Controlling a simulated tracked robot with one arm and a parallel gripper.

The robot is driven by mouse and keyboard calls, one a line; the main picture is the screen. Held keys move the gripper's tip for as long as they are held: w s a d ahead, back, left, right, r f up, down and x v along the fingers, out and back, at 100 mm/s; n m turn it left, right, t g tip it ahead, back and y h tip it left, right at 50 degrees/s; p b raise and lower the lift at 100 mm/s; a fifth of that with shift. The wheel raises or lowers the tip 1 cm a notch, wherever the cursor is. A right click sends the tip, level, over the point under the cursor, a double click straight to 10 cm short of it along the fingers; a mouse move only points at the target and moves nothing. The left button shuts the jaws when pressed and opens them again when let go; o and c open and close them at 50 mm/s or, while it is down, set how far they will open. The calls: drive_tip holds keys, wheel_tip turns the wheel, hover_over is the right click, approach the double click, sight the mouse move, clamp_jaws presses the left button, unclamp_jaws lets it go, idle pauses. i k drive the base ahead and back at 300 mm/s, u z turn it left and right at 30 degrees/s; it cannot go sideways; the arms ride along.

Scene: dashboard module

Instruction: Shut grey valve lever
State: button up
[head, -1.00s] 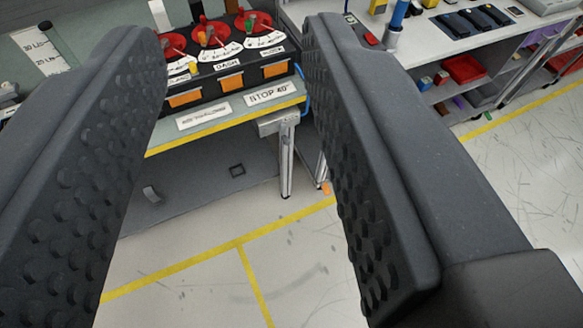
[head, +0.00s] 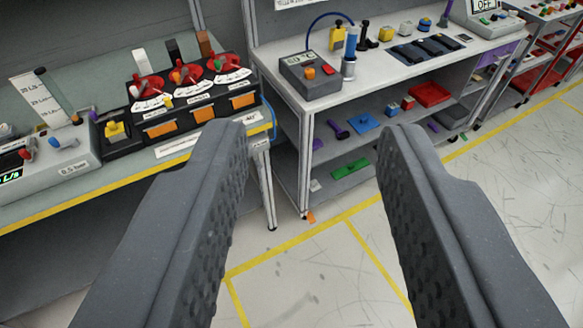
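My gripper (head: 312,140) is open and empty, its two dark grey studded fingers apart in the foreground. Between and beyond them are a shelf unit and floor. On the left bench stands a grey box (head: 62,165) with a lit green readout, a red knob (head: 26,152) and a small light-coloured lever with a blue end (head: 64,142). Beside it, a dark module with a yellow block (head: 117,131) carries a small greyish-purple handle (head: 93,113). I cannot tell which of these is the grey valve lever, or its position. All lie left of my gripper, apart from it.
A black panel (head: 165,130) with red dials and orange switches stands on the left bench (head: 30,214). A white workbench (head: 385,80) with tools and lower shelves stands ahead. The floor (head: 300,290) with yellow lines is open between and beyond the fingers.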

sight(257, 165)
drive_tip(key=z, duration=0.1)
drive_tip(key=i, duration=1)
